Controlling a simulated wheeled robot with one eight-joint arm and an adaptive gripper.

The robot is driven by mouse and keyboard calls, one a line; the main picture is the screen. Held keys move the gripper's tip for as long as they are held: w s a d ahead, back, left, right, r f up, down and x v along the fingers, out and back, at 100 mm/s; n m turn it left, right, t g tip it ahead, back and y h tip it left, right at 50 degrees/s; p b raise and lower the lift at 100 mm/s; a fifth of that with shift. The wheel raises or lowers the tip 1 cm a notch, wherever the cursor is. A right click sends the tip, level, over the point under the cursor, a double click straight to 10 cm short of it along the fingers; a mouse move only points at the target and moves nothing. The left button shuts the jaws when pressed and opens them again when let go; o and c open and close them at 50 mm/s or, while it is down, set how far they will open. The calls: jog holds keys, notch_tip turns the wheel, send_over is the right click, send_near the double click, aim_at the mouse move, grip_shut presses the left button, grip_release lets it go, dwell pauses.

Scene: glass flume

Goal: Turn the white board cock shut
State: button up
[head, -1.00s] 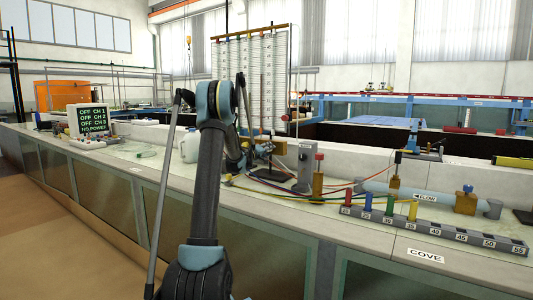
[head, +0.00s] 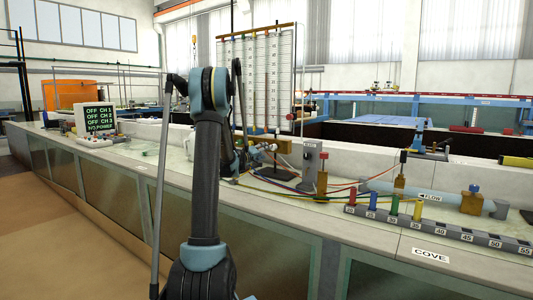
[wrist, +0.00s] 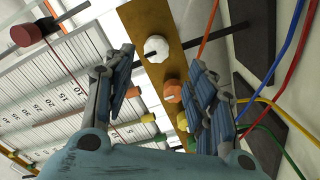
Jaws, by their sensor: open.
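The white board cock (wrist: 157,48) is a pale many-sided knob on a brass-coloured strip (wrist: 137,20) in the wrist view. A short dark mark shows at its lower edge. My gripper (wrist: 161,62) is open, with one finger on each side of the picture and the white cock between and beyond the tips. I cannot tell whether a finger touches it. An orange cock (wrist: 172,92) sits on the same strip below the white one, near the right finger. In the head view my gripper (head: 246,157) is at the foot of the tube board (head: 256,80), partly hidden by my arm.
Red, blue, green and yellow hoses (wrist: 291,45) run close on the right in the wrist view. A grey post (head: 311,165) and a brass valve with a red top (head: 322,180) stand right of my gripper. The front ledge around the COVE label (head: 430,255) is clear.

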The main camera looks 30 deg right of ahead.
jog(key=shift+v, duration=1.2)
jog(key=shift+w, duration=0.1)
jog(key=s+a+m+g+y, duration=0.1)
jog(key=s+a+y, duration=0.2)
jog(key=s+a, duration=0.6)
jog(key=s+a+m+g+y, duration=0.15)
jog(key=s+a, duration=0.35)
jog(key=a, duration=0.8)
jog(key=s+a+f+n+y, duration=0.1)
jog(key=s+a+f+y, duration=0.3)
jog(key=s+a, duration=0.5)
jog(key=s+a+f+n+g+y, duration=0.1)
jog(key=s+a+f+y, duration=0.3)
jog(key=s+a+f, duration=0.4)
jog(key=s+a+f+n+g+y, duration=0.1)
jog(key=s+a+f+n+y, duration=0.2)
jog(key=s+a+f, duration=0.4)
jog(key=s+a+y, duration=0.1)
jog(key=s+a, duration=0.4)
jog(key=a, duration=0.3)
